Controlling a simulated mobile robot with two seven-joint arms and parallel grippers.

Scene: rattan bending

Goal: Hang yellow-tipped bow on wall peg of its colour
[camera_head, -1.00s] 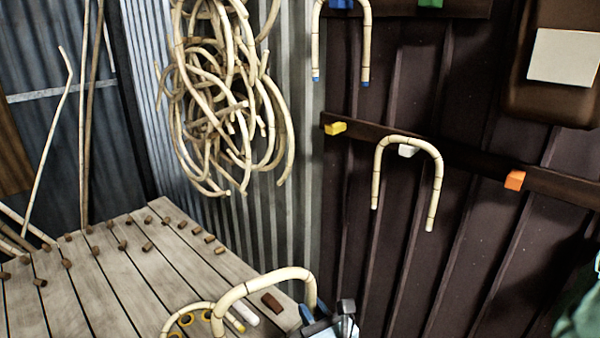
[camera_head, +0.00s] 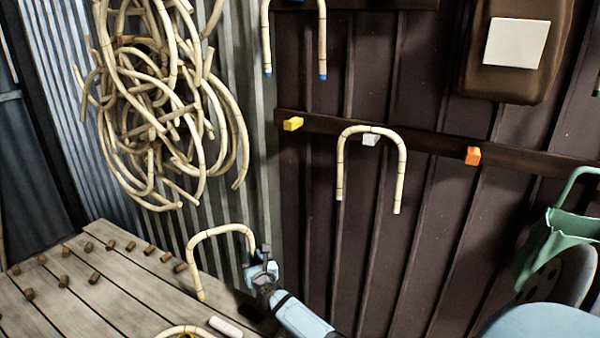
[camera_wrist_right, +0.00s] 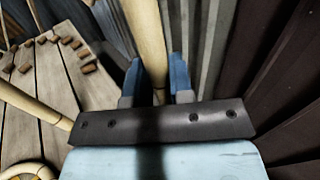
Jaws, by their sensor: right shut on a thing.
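The yellow-tipped bow (camera_head: 222,230) is a pale cane bent into a U. Its curve points up and its left leg ends in a yellow tip above the bench. My right gripper (camera_head: 258,262) is shut on its right leg; the right wrist view shows the cane (camera_wrist_right: 146,40) between the two blue fingers (camera_wrist_right: 157,80). The yellow wall peg (camera_head: 292,124) is bare, on the dark rail, above and to the right of the bow. My left gripper is not in view.
A white-tipped bow (camera_head: 372,130) hangs on the white peg (camera_head: 370,140), right of the yellow one. A blue-tipped bow (camera_head: 322,40) hangs above. The orange peg (camera_head: 473,156) is bare. A rattan bundle (camera_head: 165,110) hangs left; pegs dot the bench (camera_head: 110,285).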

